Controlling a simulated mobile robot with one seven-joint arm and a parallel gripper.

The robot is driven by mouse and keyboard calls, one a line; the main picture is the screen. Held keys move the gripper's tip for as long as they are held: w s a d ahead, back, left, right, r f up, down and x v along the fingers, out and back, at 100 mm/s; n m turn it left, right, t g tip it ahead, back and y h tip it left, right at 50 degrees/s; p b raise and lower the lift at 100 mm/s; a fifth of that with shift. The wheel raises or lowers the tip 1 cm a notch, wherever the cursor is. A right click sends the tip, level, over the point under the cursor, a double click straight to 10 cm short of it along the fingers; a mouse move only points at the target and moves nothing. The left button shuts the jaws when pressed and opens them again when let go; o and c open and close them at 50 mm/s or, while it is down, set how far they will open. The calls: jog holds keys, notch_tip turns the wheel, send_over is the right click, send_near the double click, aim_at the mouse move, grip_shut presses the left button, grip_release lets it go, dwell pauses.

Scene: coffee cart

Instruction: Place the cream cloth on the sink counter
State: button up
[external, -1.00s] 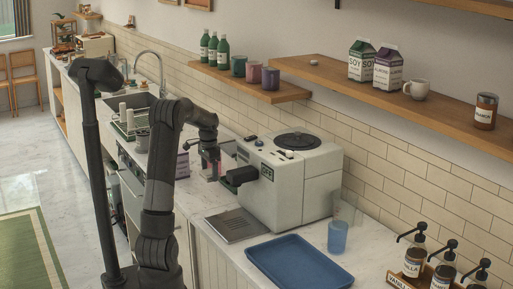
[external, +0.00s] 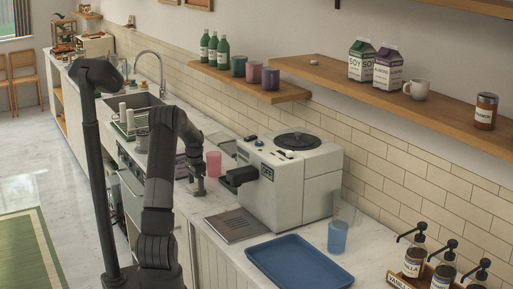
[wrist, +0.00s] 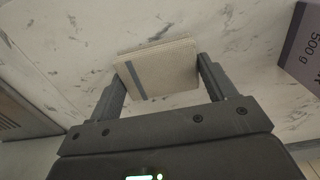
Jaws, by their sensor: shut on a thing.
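The cream cloth (wrist: 168,62), folded into a square with a grey stripe, sits between the two fingers of my gripper (wrist: 160,82) in the wrist view. Both fingers touch its sides, and pale marbled counter shows behind it. In the external view my gripper (external: 198,190) is low over the counter, left of the white coffee machine; the cloth cannot be made out there. The sink (external: 143,101) and its curved tap (external: 158,68) are farther back along the counter, with bare counter beside them.
A pink cup (external: 213,164) and the coffee machine (external: 285,185) stand close to my gripper. A dark package marked 500 g (wrist: 304,50) is at the right in the wrist view. A blue tray (external: 298,263) lies at the front. A dish rack (external: 128,122) stands by the sink.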

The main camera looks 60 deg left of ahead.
aim_at(196, 186)
jog(key=o, duration=1)
jog(key=shift+f, duration=0.1)
notch_tip(196, 186, up, 12)
jog(key=shift+r, duration=0.15)
dwell(0.3)
